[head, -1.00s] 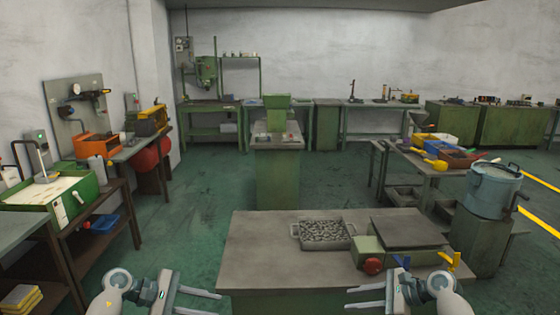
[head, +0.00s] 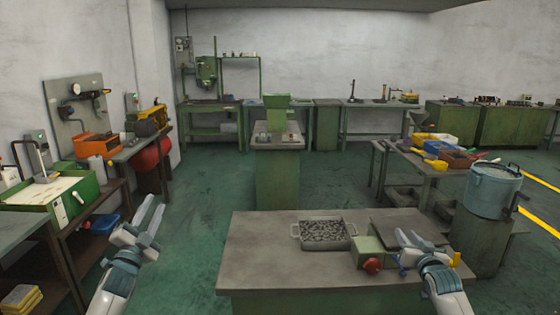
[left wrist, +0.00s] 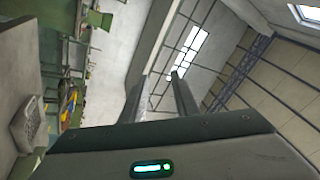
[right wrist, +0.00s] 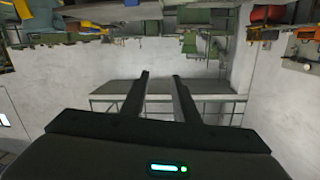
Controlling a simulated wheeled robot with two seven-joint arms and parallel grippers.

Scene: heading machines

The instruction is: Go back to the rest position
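My left gripper (head: 155,205) is raised over the floor to the left of the grey table, its fingers pointing up and away. The left wrist view shows its two fingers (left wrist: 160,95) apart with nothing between them. My right gripper (head: 404,234) is in front of the flat dark plate on the table's right part in the head view. I cannot tell from this view how far above the table it is. The right wrist view shows its fingers (right wrist: 160,82) apart and empty.
The grey table (head: 260,260) ahead holds a tray of small metal parts (head: 325,233) and a green device with a red knob (head: 372,265). A blue-grey drum (head: 494,190) stands right. A workbench with a green box (head: 75,194) stands left. Green floor (head: 205,200) is free between.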

